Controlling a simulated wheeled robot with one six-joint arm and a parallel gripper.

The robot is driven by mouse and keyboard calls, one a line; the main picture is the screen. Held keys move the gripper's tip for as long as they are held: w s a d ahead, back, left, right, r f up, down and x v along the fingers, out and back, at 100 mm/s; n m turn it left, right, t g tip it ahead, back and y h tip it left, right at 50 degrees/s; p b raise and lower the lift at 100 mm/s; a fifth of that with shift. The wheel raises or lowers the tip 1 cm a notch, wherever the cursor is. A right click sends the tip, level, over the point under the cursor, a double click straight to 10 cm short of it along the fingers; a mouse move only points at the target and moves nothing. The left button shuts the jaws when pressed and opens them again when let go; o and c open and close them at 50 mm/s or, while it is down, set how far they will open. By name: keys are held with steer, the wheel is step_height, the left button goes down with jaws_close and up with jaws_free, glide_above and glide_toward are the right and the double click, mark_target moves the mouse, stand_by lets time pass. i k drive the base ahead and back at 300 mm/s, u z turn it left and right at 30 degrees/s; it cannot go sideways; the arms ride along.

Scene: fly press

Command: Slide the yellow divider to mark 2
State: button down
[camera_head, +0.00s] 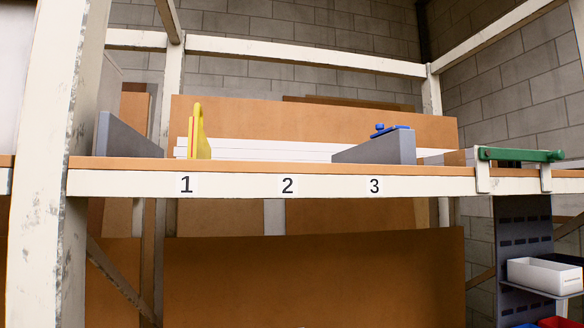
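The yellow divider (200,141) stands upright on the wooden shelf (265,167), right above mark 1 (187,185). It is seen nearly edge-on and has a rounded top. Mark 2 (287,186) is a white label with a black number on the shelf's front edge, to the right of the divider. Mark 3 (374,187) is further right on the same edge. My gripper is not in view.
A grey bookend-like plate (130,136) stands at the shelf's left end. A green bar (520,155) is at the right. White sheets (275,151) lie behind. The shelf above mark 2 looks clear.

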mark_target(199, 148)
steer(key=k, duration=0.65)
steer(key=u, duration=0.5)
steer(key=i, duration=1)
steer(key=z, duration=0.25)
